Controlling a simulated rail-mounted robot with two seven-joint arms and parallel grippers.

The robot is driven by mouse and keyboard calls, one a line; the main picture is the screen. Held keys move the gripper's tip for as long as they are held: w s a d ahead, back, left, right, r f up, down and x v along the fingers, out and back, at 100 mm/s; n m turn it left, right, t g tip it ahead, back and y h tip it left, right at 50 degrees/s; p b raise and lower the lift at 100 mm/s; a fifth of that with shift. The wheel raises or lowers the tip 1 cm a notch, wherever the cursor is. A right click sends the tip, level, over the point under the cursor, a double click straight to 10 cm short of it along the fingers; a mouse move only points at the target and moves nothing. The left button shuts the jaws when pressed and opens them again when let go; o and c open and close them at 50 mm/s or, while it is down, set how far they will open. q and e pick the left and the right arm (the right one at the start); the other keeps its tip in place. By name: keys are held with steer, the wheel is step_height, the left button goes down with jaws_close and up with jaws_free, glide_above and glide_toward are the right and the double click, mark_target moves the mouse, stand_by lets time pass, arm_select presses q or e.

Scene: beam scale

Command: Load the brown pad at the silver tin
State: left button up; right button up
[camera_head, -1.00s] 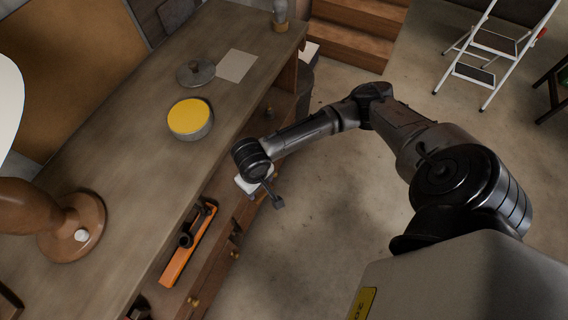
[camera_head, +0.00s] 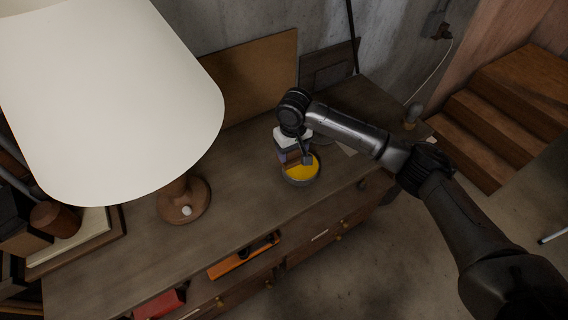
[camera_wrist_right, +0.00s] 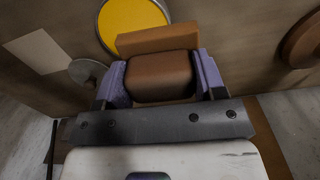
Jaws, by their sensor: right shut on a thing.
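The silver tin (camera_head: 303,182) stands on the workbench, with a yellow surface inside its rim. It also shows at the top of the right wrist view (camera_wrist_right: 133,20). My right gripper (camera_head: 296,157) is at the tin, over its back left part in the head view. In the wrist view its purple-lined fingers are shut on the brown pad (camera_wrist_right: 160,76), which has a rounded brown body and a flatter, lighter brown part beyond it. Whether the pad touches the yellow surface I cannot tell. My left gripper is in neither view.
A table lamp with a big white shade (camera_head: 110,95) stands left of the tin on the workbench (camera_head: 235,215). A grey lid (camera_wrist_right: 88,73) and a paper sheet (camera_wrist_right: 38,50) lie beside the tin. An orange level (camera_head: 243,258) lies in the open space below the top.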

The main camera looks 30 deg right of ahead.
steer(key=shift+n, duration=0.3)
steer(key=shift+w+d+f+p, duration=0.2)
steer(key=shift+w+d+f, duration=0.05)
steer(key=shift+d+f, duration=0.55)
steer(key=shift+w+d+f+p, duration=0.25)
steer(key=shift+d+f, duration=0.4)
steer(key=shift+d, duration=0.25)
steer(key=shift+w+d+f+p, duration=0.15)
steer(key=shift+w+d+f, duration=0.1)
steer(key=shift+d+f, duration=0.55)
step_height(320, 180, down, 3)
steer(key=b, duration=0.3)
steer(key=shift+p, duration=0.6)
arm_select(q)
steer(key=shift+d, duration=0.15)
arm_select(e)
steer(key=shift+f, duration=0.1)
steer(key=shift+f, duration=0.2)
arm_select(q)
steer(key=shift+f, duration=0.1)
arm_select(e)
steer(key=shift+f, duration=0.25)
